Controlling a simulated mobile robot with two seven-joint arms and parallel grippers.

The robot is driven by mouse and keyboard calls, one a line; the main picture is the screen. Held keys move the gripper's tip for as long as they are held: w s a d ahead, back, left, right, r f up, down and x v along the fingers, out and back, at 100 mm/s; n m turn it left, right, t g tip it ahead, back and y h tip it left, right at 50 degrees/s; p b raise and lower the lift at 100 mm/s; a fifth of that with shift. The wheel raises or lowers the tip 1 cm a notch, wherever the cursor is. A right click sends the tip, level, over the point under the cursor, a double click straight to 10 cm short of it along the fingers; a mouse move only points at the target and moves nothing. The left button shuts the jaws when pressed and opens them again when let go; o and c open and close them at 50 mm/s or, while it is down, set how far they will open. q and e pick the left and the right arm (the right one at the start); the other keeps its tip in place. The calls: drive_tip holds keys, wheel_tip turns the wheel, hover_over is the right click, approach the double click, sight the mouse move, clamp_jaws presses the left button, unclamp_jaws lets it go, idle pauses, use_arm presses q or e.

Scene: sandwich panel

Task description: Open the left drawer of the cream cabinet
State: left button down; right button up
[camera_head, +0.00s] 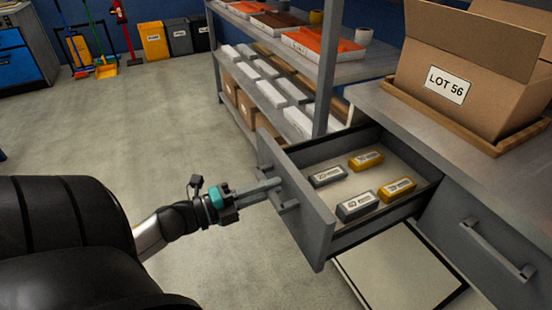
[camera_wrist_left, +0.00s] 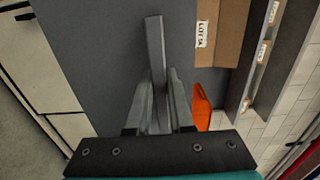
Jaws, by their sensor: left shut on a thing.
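The left drawer (camera_head: 310,215) is pulled well out from under a grey worktop and has a grey front with a bar handle (camera_head: 288,205). Its front and upper part look grey; a pale cream panel (camera_head: 400,270) shows below it. My left gripper (camera_head: 277,184) is shut on the handle at the drawer's outer face. In the left wrist view its fingers (camera_wrist_left: 158,100) close around the grey handle bar (camera_wrist_left: 155,45). Several grey and yellow labelled blocks (camera_head: 356,206) lie inside the drawer. My right gripper is out of view.
A closed right drawer (camera_head: 500,230) has its own handle. A cardboard box (camera_head: 460,75) marked LOT 56 stands on a wooden tray on the worktop. A shelf rack (camera_head: 325,65) with orange trays stands behind the drawer. The floor (camera_head: 110,150) left of the drawer is clear.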

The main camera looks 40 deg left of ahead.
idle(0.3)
use_arm(q)
drive_tip(key=c, duration=0.8)
unclamp_jaws()
drive_tip(key=shift+s, duration=0.1)
drive_tip(key=shift+s+a, duration=0.1)
drive_tip(key=shift+s, duration=0.05)
drive_tip(key=p+v, duration=0.2)
drive_tip(key=v, duration=1.2)
drive_tip(key=shift+s, duration=0.35)
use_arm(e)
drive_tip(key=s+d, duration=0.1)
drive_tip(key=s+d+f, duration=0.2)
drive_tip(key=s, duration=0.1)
use_arm(q)
drive_tip(key=shift+a, duration=0.2)
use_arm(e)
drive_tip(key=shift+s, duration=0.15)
